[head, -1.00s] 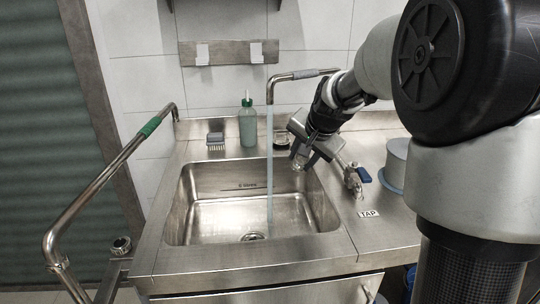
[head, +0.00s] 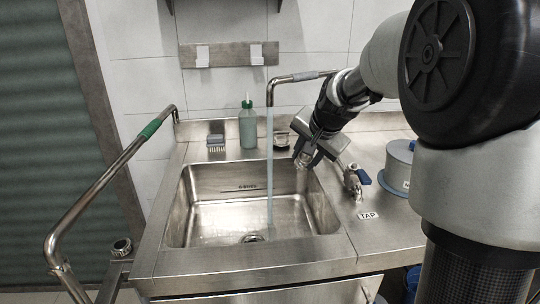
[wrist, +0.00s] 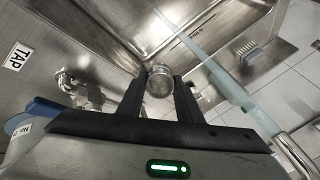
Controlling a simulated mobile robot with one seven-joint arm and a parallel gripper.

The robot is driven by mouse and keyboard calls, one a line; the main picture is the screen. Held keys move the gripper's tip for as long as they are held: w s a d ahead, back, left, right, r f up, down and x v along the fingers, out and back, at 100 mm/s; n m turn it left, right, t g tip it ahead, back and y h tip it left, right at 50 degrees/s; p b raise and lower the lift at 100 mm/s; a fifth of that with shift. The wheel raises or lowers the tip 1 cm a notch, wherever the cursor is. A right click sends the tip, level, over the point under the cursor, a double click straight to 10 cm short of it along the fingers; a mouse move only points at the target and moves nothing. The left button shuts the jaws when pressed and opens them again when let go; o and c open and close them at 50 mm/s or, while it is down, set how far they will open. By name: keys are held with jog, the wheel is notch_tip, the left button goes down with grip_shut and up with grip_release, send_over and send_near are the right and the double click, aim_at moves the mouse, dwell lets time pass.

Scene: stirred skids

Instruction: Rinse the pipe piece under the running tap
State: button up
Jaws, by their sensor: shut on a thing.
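My gripper (head: 304,159) is shut on a small metal pipe piece (head: 302,162) over the right back corner of the sink. In the wrist view the round metal pipe piece (wrist: 159,82) sits between the two dark fingers. Water runs from the tap's spout (head: 290,78) in a straight stream (head: 269,165) into the sink (head: 215,222). The stream falls to the left of my gripper, apart from the pipe piece. In the wrist view the stream (wrist: 228,85) passes to the right of the piece. The tap's valve with a blue handle (head: 362,178) is right of the sink.
A green bottle (head: 247,128) and a brush (head: 215,143) stand behind the sink. A grey lidded pot (head: 398,168) stands on the right counter beside the TAP label (head: 368,215). A bent rail (head: 110,170) runs along the left. The sink basin is clear.

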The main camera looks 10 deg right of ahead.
jog(key=r, duration=0.1)
jog(key=s+d+r+p, duration=0.1)
jog(key=s+d+r, duration=0.1)
jog(key=shift+d+r, duration=0.25)
jog(key=shift+r, duration=0.15)
jog(key=shift+f, duration=0.1)
